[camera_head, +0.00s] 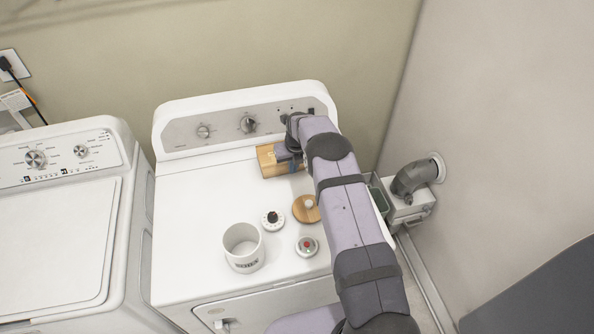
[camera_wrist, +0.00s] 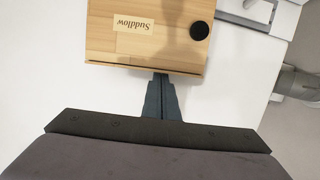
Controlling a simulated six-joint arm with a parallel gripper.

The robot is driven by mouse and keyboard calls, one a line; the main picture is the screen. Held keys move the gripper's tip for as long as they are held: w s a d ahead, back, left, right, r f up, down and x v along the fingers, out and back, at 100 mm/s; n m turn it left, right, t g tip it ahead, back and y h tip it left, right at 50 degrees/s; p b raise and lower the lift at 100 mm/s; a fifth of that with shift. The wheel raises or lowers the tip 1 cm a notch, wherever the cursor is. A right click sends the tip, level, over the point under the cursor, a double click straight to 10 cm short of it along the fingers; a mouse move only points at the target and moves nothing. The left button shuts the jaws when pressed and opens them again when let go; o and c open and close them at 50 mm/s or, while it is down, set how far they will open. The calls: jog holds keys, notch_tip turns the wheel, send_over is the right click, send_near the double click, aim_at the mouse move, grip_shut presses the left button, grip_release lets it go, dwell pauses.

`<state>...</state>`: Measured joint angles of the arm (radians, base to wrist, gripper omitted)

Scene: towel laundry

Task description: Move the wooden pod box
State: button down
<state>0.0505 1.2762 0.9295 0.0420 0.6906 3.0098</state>
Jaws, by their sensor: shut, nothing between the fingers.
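The wooden pod box (camera_head: 268,162) sits at the back of the dryer top (camera_head: 200,215), below the control panel, partly hidden behind my arm. In the wrist view the box (camera_wrist: 110,40) shows pale wood, a "Suddlow" label and a round black spot near one corner. My gripper (camera_wrist: 161,78) is shut and empty, its fingertips at the box's near edge. I cannot tell whether they touch it. In the head view my gripper (camera_head: 294,163) is beside the box, mostly covered by my arm.
A white canister (camera_head: 243,248), a black-and-white dial (camera_head: 272,220), a round wooden lid (camera_head: 305,210) and a small red-topped round item (camera_head: 307,246) stand toward the front. The dryer top's left side is clear. A vent pipe (camera_head: 412,178) is at the right wall.

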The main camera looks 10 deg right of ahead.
jog(key=shift+s, duration=0.1)
jog(key=shift+s+d, duration=0.1)
jog(key=shift+s, duration=1.8)
jog(key=b+v, duration=0.5)
jog(key=v, duration=0.5)
